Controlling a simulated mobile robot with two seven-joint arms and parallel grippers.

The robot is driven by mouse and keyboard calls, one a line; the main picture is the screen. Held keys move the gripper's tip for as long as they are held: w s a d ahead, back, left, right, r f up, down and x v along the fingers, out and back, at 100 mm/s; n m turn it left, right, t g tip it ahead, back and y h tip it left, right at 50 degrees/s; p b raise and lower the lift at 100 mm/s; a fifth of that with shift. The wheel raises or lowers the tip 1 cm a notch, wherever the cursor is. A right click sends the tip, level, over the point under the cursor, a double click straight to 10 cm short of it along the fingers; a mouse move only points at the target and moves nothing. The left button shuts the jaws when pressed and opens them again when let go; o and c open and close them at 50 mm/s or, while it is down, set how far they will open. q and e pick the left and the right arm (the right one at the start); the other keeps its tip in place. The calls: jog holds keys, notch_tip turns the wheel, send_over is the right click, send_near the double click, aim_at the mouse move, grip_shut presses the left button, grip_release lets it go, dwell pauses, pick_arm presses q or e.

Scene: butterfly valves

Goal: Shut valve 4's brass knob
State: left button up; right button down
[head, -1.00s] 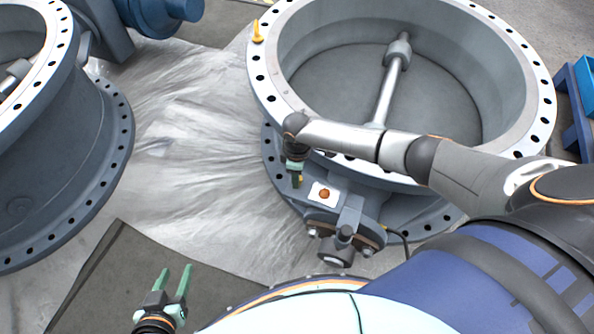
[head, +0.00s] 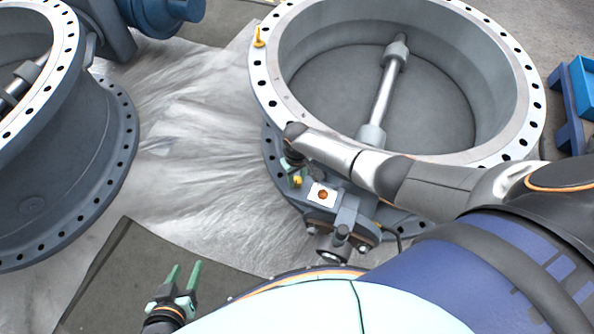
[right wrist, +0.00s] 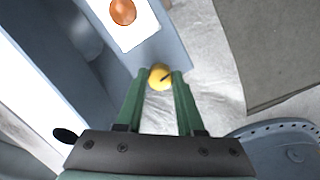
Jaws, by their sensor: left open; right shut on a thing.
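The brass knob (right wrist: 160,77) shows as a round yellow piece with a dark slot, between the green fingertips of my right gripper (right wrist: 158,82) in the right wrist view. The fingers are shut on it. In the head view the knob (head: 297,181) is a small yellow spot beside the white plate with an orange-red disc (head: 323,195), on the big grey valve (head: 262,95). My right gripper (head: 292,178) is partly hidden under its wrist there. My left gripper (head: 183,277) is open and empty at the lower left, over the dark mat.
Another large valve (head: 75,150) stands at the left. A small yellow handle (head: 259,37) sits on the near valve's flange rim. Crumpled grey sheeting (head: 195,130) lies between the valves. A blue stand (head: 571,107) is at the right edge.

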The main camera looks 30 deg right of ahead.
jog(key=shift+s+m, duration=0.1)
jog(key=shift+m, duration=0.7)
jog(key=c, duration=0.5)
grip_release()
